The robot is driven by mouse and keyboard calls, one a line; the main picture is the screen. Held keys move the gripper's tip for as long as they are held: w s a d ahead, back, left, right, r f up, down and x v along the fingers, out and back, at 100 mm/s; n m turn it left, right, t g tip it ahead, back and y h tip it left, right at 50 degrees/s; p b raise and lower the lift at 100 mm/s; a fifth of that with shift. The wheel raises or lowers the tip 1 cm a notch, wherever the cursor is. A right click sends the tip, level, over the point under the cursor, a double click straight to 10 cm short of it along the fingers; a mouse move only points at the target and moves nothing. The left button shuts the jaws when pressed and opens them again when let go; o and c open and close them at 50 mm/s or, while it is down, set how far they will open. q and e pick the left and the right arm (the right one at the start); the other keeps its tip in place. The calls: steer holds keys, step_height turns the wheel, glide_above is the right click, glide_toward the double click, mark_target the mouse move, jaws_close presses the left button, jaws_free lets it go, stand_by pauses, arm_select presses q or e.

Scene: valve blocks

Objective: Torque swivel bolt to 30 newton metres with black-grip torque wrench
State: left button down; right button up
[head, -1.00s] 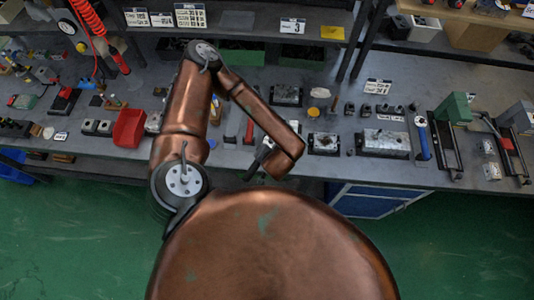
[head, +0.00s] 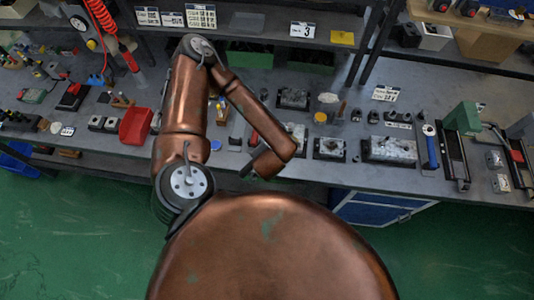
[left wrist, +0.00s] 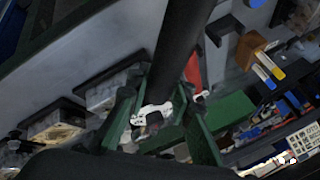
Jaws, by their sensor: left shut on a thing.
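My left gripper (left wrist: 160,115) shows in the left wrist view with its fingers on either side of a long black cylindrical grip (left wrist: 182,40). This looks like the black-grip torque wrench, and the gripper is shut on it. A whitish metal part shows between the fingers; I cannot tell what it belongs to. In the head view my forearm hides most of this gripper and the wrench. Metal valve blocks stand on the bench to the right of my arm, one long block (head: 390,149) and a smaller block (head: 329,148). I cannot make out the swivel bolt. My right gripper is not in view.
A blue-handled tool (head: 431,150) lies right of the long block, beside a green-topped fixture (head: 463,117). A red bin (head: 135,126) stands left of my arm. A shelf with label cards (head: 303,30) runs behind. Green floor lies in front of the bench.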

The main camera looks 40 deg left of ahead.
arm_select(q)
steer(key=shift+a+m, duration=0.3)
steer(key=shift+a, duration=0.1)
steer(key=shift+d+n+g+y+b, duration=0.35)
steer(key=shift+d+n, duration=0.55)
steer(key=shift+d, duration=0.4)
steer(key=shift+r, duration=0.25)
steer(key=shift+r, duration=0.45)
steer(key=shift+r+p, duration=0.1)
steer(key=shift+p, duration=0.2)
step_height(320, 180, up, 6)
steer(key=p, duration=0.3)
steer(key=shift+r, duration=0.15)
